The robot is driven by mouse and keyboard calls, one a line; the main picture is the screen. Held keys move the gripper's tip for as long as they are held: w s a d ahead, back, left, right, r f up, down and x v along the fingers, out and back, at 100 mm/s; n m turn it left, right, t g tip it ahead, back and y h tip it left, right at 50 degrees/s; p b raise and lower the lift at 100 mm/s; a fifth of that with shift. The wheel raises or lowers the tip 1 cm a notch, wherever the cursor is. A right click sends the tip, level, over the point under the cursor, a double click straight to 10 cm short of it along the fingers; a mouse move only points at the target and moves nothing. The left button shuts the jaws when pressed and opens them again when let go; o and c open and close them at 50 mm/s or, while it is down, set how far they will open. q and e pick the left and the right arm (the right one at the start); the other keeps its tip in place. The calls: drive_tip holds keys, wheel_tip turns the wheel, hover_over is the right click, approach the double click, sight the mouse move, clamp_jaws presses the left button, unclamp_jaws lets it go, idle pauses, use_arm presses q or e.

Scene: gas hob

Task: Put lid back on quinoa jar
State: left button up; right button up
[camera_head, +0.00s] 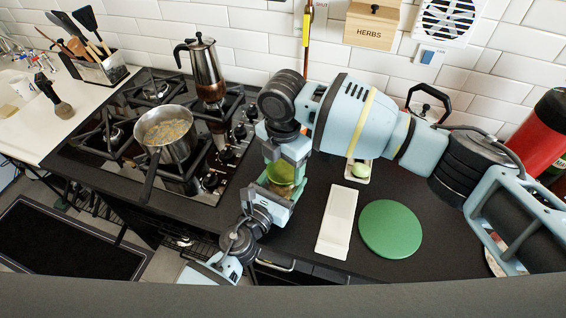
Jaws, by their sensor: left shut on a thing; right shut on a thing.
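The quinoa jar (264,187) stands at the front of the dark counter, right of the hob, mostly covered by my grippers. My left gripper (275,196) is shut on the jar's lower part from the front. A green lid (281,173) is directly over the jar's top. My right gripper (284,154) comes down from above and is shut on the lid. I cannot tell whether the lid is seated on the rim or slightly above it.
A pot of food (165,135) and a moka pot (203,75) stand on the hob at left. A white rectangular board (337,220) and a green round board (390,228) lie at right.

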drive_tip(key=m, duration=0.3)
drive_tip(key=shift+m, duration=0.4)
drive_tip(key=m, duration=0.4)
drive_tip(key=o, duration=1.2)
drive_tip(key=shift+r, duration=0.1)
wheel_tip(320, 180, up, 12)
drive_tip(key=shift+f, duration=0.1)
use_arm(q)
drive_tip(key=o, duration=2)
drive_tip(key=shift+c, duration=0.2)
